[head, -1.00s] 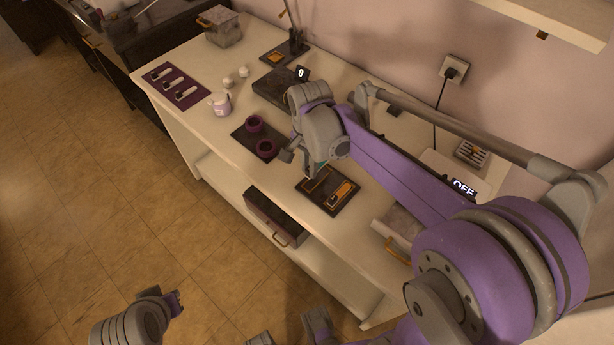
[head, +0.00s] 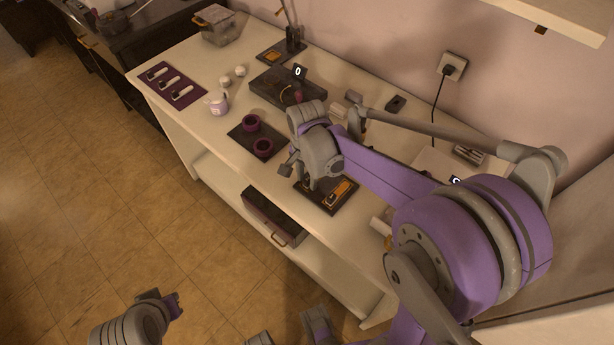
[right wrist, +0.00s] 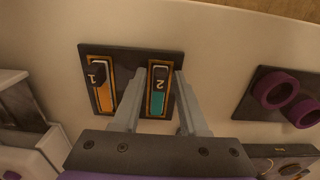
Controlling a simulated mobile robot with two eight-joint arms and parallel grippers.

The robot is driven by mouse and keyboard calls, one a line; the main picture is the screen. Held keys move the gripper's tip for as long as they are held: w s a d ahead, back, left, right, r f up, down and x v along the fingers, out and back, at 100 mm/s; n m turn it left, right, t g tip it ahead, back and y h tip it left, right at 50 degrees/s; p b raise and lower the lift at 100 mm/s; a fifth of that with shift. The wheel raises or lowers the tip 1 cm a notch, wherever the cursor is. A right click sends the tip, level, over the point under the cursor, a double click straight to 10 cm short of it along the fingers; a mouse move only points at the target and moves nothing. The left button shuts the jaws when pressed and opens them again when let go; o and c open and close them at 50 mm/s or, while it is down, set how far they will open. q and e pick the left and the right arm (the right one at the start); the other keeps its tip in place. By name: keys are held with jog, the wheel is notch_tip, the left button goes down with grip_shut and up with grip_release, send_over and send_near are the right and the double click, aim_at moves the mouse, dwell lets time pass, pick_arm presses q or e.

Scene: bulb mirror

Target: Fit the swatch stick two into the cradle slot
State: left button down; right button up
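Swatch stick two (right wrist: 158,102), teal with a dark top marked 2, lies in an orange-framed recess of a dark tray (right wrist: 130,60). In the right wrist view my right gripper (right wrist: 160,73) is open, with one finger on each side of the stick and a gap to each. In the head view the right gripper (head: 309,181) is low over the left part of the tray (head: 335,205) and hides the stick. My left gripper (head: 172,301) is empty, away from the table over the floor; its finger gap is unclear. I cannot identify the cradle slot for certain.
An orange stick marked 1 (right wrist: 103,95) lies beside stick two. A white mug (head: 217,103) and a purple mat (head: 160,72) are farther left.

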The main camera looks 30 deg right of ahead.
aim_at(307, 180)
jog(key=shift+r, duration=0.1)
jog(key=shift+r, duration=0.35)
notch_tip(307, 180, up, 11)
jog(key=p, duration=0.2)
jog(key=shift+s+a+f+n+t, duration=0.6)
jog(key=shift+s+f+n+t, duration=0.4)
jog(key=shift+s+n, duration=1.4)
jog(key=shift+s+a+f+n+t, duration=0.7)
jog(key=shift+s+f+n, duration=0.5)
jog(key=shift+s+n, duration=1.25)
jog(key=shift+s+a+f+n+t, duration=0.55)
jog(key=shift+s+f+n+t, duration=0.45)
jog(key=shift+s+n, duration=1.4)
jog(key=shift+s+m, duration=0.4)
jog(key=shift+m, duration=0.05)
